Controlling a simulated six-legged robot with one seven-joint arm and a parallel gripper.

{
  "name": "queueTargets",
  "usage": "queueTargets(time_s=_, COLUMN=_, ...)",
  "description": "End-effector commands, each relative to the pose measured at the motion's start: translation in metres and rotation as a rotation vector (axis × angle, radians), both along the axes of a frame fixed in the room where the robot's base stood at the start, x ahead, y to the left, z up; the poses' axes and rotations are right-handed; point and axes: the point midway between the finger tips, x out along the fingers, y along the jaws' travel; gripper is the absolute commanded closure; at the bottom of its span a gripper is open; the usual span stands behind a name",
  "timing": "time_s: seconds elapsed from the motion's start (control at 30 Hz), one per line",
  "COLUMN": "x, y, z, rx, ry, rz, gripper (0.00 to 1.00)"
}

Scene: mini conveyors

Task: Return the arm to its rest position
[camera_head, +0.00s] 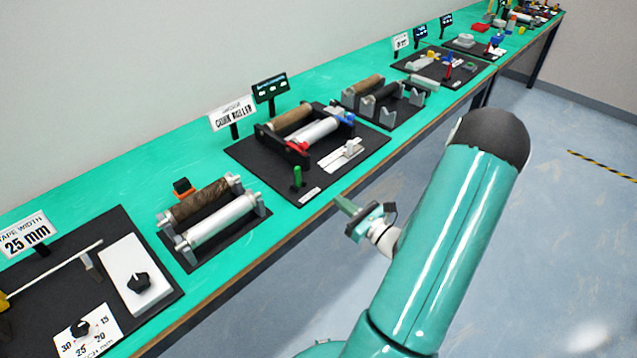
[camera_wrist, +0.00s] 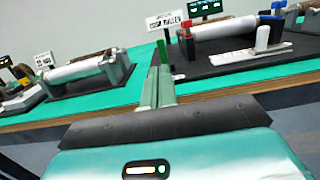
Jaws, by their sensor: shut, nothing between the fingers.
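My teal arm rises in front of the bench in the head view, with its dark rounded elbow high on the right. My gripper (camera_head: 347,207) is at the bench's front edge, in front of the cork roller station, and looks clear of everything. In the wrist view my gripper's fingers (camera_wrist: 157,88) lie together, shut with nothing between them, pointing toward the bench. A green upright peg (camera_wrist: 164,53) shows just beyond the fingertips; it also shows in the head view (camera_head: 297,176). Whether the fingers are above or short of the bench edge is hard to tell.
The long teal bench (camera_head: 145,168) runs along the wall. It bears a cork roller station (camera_head: 340,176), a smaller two-roller unit (camera_head: 222,251) and a tape width panel (camera_head: 118,222). More stations stand farther back. The blue-grey floor (camera_head: 570,230) on the right is free.

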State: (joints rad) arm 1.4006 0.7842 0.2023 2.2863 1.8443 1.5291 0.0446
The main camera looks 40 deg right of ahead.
Motion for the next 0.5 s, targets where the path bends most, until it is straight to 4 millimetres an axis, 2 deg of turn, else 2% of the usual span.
queueTargets(time_s=0.33, x=-0.001, y=0.004, z=0.003, rx=-0.011, ry=0.004, rz=0.016, gripper=1.0)
queueTargets(time_s=0.43, x=0.01, y=0.024, z=0.014, rx=-0.059, ry=0.017, rz=0.099, gripper=1.0)
queueTargets(time_s=0.5, x=0.021, y=0.048, z=0.026, rx=-0.122, ry=0.039, rz=0.203, gripper=1.0)
